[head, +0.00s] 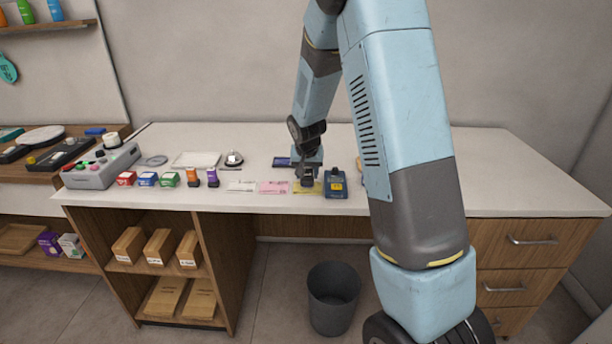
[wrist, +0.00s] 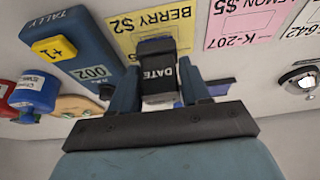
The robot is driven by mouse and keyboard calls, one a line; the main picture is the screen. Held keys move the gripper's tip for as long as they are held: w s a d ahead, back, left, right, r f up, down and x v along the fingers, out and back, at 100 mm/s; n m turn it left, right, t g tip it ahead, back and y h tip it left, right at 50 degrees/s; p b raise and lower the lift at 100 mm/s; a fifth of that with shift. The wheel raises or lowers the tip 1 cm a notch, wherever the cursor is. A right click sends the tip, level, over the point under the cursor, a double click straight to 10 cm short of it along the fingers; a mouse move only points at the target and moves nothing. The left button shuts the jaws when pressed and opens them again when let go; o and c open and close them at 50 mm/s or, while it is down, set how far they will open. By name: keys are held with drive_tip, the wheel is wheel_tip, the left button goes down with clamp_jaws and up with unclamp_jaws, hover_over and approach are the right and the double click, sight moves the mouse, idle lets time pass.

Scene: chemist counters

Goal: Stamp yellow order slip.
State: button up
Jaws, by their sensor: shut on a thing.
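The yellow order slip (head: 315,187) lies flat near the front edge of the white counter. In the wrist view the yellow slip (wrist: 125,33) reads "BERRY $2". My gripper (head: 306,172) is shut on a dark stamp (wrist: 158,50) marked "DATE", with a finger on each side of it. The gripper also shows in the wrist view (wrist: 158,92). The stamp (head: 307,181) is over the slip and hides part of it. I cannot tell whether its face touches the paper.
A blue tally counter (head: 336,184) showing 002 (wrist: 92,73) stands right beside the yellow slip. A pink slip (head: 273,187) and a white slip (head: 241,186) lie to the left. A blue pad (head: 282,162) lies behind. A bell (head: 234,158) stands further left.

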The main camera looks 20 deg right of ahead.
drive_tip(key=shift+r, duration=2.9)
